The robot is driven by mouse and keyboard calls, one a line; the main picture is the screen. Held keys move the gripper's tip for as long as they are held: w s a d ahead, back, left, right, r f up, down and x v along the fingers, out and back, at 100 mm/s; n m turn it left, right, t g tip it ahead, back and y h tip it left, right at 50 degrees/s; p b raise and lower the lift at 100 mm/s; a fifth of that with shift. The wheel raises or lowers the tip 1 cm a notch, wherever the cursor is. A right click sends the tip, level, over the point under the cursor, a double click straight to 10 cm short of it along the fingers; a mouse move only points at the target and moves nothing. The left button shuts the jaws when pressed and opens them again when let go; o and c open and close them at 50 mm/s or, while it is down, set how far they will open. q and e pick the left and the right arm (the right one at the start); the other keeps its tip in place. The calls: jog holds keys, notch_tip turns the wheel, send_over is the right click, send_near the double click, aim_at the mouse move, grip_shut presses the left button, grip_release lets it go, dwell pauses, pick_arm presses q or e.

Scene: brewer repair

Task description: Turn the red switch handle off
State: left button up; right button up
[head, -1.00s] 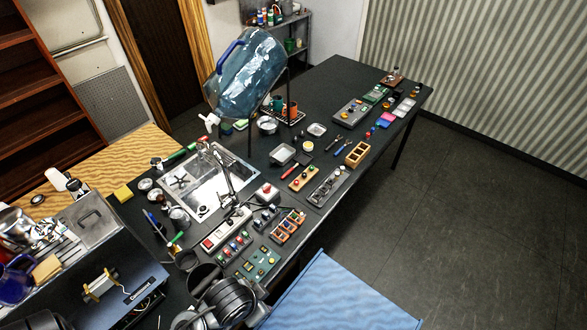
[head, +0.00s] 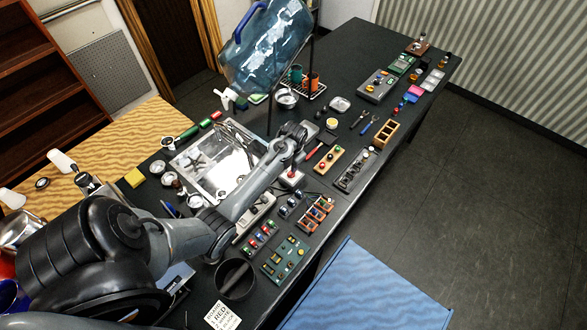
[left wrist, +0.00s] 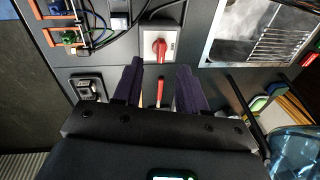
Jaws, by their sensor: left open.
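The red switch handle (left wrist: 159,48) sits on a pale square switch box (left wrist: 173,39) in the left wrist view, just beyond my fingertips. In the head view the switch box (head: 291,179) is on the dark table beside my left arm, partly hidden by it. My left gripper (left wrist: 158,76) is open, its two dark fingers apart and pointing toward the switch, with the handle ahead of the gap and apart from the fingers. A red tool handle (left wrist: 160,92) shows between the fingers, seemingly lower down on the table. My right gripper is in neither view.
A metal sink tray (head: 217,168) lies left of the switch, and a large blue water bottle (head: 265,50) tilts above the table behind. A red-handled hammer (head: 314,151) lies close right of my arm. Wired parts (left wrist: 75,38) sit beside the switch.

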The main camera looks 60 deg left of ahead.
pick_arm(q)
jog(key=w+a+f+b, duration=0.1)
jog(key=f+b, duration=0.3)
jog(key=w+a+f+n+h+b, duration=0.1)
jog(key=f+b, duration=0.2)
jog(key=b, duration=0.1)
jog(key=a+f+h+b, duration=0.1)
jog(key=f+b, duration=0.3)
jog(key=shift+w+a+f, duration=0.3)
jog(key=shift+w+a, duration=0.05)
jog(key=shift+w, duration=0.05)
dwell(0.3)
grip_shut()
